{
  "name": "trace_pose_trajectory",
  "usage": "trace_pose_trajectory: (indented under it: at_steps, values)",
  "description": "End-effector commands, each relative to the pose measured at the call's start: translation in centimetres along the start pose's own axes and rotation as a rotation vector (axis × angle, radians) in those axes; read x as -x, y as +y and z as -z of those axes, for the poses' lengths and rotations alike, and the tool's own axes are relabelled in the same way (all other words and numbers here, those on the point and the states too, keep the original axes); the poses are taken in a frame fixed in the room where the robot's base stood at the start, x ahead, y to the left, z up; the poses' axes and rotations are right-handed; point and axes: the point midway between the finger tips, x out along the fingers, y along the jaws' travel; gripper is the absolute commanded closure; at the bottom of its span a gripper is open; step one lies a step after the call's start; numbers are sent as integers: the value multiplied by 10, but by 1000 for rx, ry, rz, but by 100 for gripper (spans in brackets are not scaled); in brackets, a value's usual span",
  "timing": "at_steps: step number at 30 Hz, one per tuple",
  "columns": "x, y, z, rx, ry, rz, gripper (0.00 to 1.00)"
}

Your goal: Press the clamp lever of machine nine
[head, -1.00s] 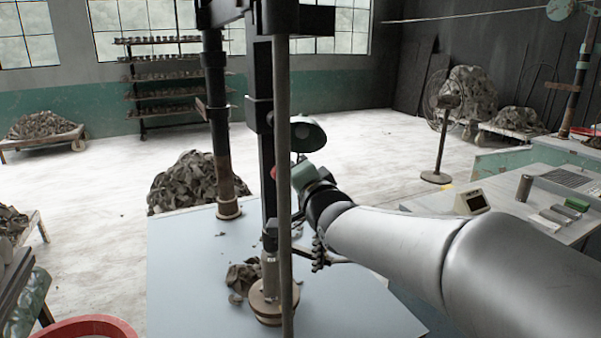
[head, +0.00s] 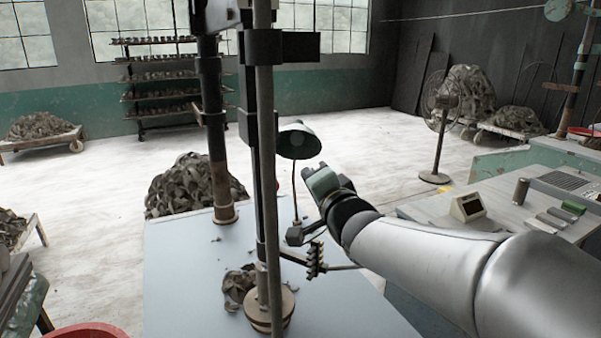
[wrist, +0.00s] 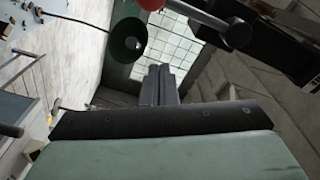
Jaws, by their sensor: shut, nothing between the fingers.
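A machine with a dark upright column (head: 258,150) and a round base (head: 270,312) stands on a blue-grey table (head: 190,300); no number is readable on it. In the wrist view a red ball knob (wrist: 150,4) on a metal rod (wrist: 197,14) sits at the top edge, partly cut off; it looks like the clamp lever. In the head view the column mostly hides that spot. My gripper (head: 308,172) is just right of the column, near the lamp. In the wrist view its fingers (wrist: 158,84) are together and empty, below the knob in the picture, apart from it.
A green-shaded lamp (head: 298,140) on a thin stem stands close behind my gripper; it also shows in the wrist view (wrist: 126,36). Dark clay trimmings (head: 238,283) lie by the base. A bench with a small display box (head: 468,207) is at the right.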

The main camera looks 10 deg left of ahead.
Motion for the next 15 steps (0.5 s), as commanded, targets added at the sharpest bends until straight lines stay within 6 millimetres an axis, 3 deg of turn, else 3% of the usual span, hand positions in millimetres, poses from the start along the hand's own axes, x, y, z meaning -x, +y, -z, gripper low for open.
trace_pose_trajectory:
  at_steps: [6, 15]
  values:
    - [50, 2, -3, 4, 0, 3, 100]
    - [81, 3, -3, 1, -1, 2, 100]
